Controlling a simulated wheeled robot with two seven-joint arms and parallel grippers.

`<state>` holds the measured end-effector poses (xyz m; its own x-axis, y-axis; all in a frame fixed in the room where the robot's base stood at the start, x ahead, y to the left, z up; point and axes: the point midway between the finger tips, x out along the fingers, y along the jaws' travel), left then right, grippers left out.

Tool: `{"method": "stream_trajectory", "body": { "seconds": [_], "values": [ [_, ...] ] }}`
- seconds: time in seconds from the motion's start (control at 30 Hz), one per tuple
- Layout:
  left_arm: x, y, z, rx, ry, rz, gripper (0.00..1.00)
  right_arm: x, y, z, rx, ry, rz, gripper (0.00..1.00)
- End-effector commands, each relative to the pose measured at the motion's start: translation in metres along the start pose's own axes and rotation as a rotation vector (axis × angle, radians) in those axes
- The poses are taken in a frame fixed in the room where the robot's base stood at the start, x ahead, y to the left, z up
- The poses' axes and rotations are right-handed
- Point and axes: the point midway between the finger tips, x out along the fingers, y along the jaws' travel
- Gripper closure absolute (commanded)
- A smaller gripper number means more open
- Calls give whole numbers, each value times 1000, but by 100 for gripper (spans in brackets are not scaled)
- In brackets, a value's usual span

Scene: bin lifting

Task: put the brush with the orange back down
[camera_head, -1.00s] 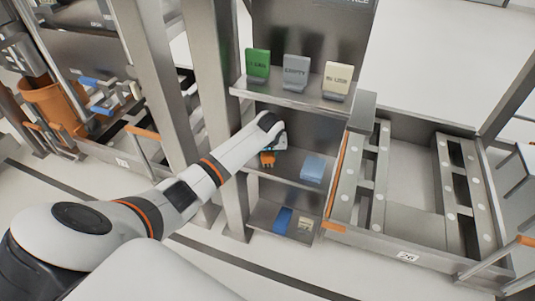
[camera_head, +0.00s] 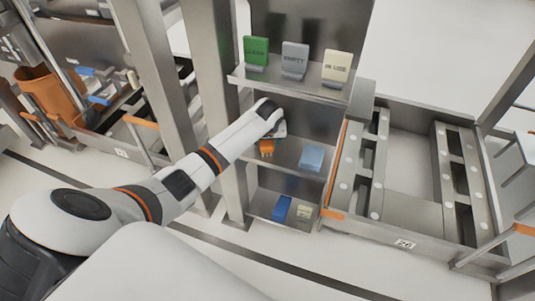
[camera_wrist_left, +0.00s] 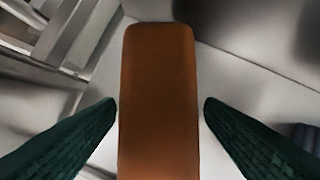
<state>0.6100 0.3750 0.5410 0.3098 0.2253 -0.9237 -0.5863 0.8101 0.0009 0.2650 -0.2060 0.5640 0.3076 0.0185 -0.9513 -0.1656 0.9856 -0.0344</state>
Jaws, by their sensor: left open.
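The brush with the orange back (camera_head: 266,147) is on the middle shelf (camera_head: 287,158) of the metal rack, at its left end. My left gripper (camera_head: 277,131) is right at the brush in the head view, partly hidden by my own wrist. In the left wrist view the orange back (camera_wrist_left: 159,95) stands between the two dark green fingers of my left gripper (camera_wrist_left: 160,112). The fingers are open, with a gap on each side of the orange back. The underside of the brush is hidden there. My right gripper is not in view.
A light blue object (camera_head: 311,157) sits on the same shelf to the right. A dark blue item (camera_head: 282,208) and a small cream item (camera_head: 304,211) are on the lower shelf. Green, grey and cream cards stand on the top shelf (camera_head: 290,84). A metal post (camera_head: 215,60) is left.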

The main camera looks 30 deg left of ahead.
Motion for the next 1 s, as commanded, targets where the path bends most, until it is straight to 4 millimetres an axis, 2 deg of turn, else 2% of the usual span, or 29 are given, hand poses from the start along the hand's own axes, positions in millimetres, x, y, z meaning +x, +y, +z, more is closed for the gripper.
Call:
{"method": "stream_trajectory", "body": {
  "seconds": [0.17, 0.2, 0.6, 0.87, 0.93, 1.0],
  "values": [
    [-29, 0, 1, 0, -2, -1, 38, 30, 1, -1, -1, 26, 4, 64],
    [-29, 0, -10, 4, 3, 0, 38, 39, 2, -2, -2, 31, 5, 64],
    [-59, 0, -83, 1, 2, 0, 38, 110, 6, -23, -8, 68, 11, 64],
    [-67, 0, -111, 5, 3, -1, 38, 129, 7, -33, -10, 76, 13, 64],
    [-63, 0, -126, 38, 16, -10, 38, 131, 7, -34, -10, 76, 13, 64],
    [-54, 2, -155, 111, 42, -31, 38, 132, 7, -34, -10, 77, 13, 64]
  ]
}}
